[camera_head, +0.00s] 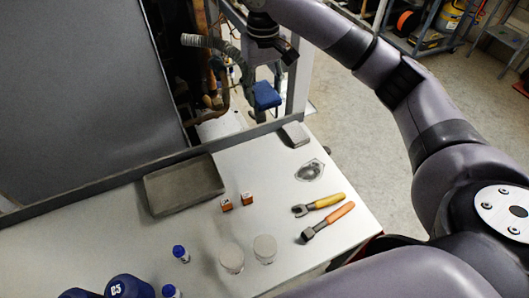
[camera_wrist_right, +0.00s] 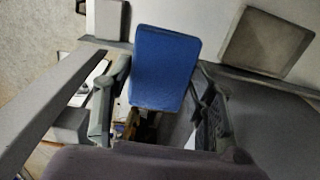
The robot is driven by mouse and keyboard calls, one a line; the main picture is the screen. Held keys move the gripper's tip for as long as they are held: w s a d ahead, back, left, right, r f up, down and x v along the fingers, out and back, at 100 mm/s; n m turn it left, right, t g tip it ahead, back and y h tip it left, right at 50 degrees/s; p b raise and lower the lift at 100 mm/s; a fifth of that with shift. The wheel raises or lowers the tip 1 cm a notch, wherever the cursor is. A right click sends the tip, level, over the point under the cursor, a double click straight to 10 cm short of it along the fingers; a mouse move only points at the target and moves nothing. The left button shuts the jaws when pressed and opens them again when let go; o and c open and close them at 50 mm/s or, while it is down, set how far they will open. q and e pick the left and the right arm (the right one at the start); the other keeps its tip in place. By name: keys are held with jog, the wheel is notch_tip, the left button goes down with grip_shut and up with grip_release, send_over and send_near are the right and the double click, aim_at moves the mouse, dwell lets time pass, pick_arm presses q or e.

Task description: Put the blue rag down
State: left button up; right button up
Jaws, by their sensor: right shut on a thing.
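The blue rag (camera_head: 267,96) is a flat blue block-like piece held by my right gripper (camera_head: 264,82), beyond the far edge of the white table (camera_head: 285,185) and in front of the rack's pipes. In the right wrist view the rag (camera_wrist_right: 165,65) sits between the two spread fingers of my right gripper (camera_wrist_right: 160,105), which is shut on it. The rag's lower end toward the palm is partly hidden. My left gripper is not in view.
A pipe (camera_head: 205,41) stands close to the gripper.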

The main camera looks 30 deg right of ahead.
notch_tip(320, 180, down, 6)
jog(key=p, duration=0.2)
send_over(264, 148)
notch_tip(264, 148, down, 9)
jog(key=shift+s+r, duration=0.1)
jog(key=shift+s, duration=0.05)
jog(key=shift+f, duration=0.7)
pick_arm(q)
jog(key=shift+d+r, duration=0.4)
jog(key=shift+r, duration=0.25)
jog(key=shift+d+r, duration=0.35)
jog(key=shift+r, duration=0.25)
pick_arm(e)
jog(key=shift+f, duration=1.85)
jog(key=shift+f+p, duration=0.15)
jog(key=shift+p, duration=0.15)
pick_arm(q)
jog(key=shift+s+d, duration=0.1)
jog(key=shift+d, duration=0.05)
pick_arm(e)
jog(key=o, duration=1.1)
